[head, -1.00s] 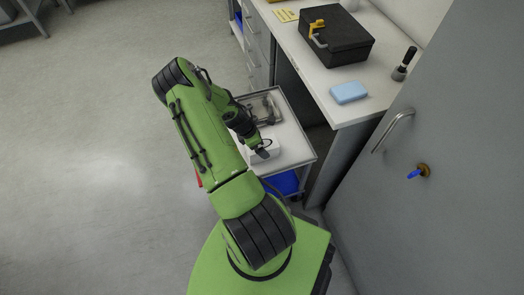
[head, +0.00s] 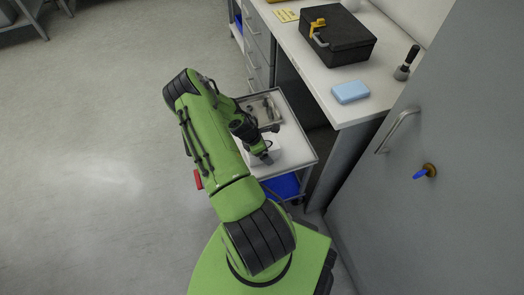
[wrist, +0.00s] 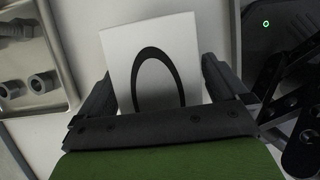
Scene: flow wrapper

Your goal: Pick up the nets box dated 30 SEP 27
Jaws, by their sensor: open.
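A white box (wrist: 152,35) with a large black oval, like a zero, on its face is in the middle of the wrist view. No date can be read on it. My gripper (wrist: 158,76) is open, with one dark finger on each side of the box. I cannot tell whether the fingers touch it. In the head view my gripper (head: 266,157) is low over the cart top (head: 297,150), and a white box there is mostly hidden by my arm.
A grey tray (wrist: 70,65) with metal nuts lies left of the box in the wrist view. The counter (head: 320,82) at right holds a black case (head: 345,45), a blue block (head: 351,92) and a black-handled tool (head: 406,64). A grey door (head: 460,180) stands at right.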

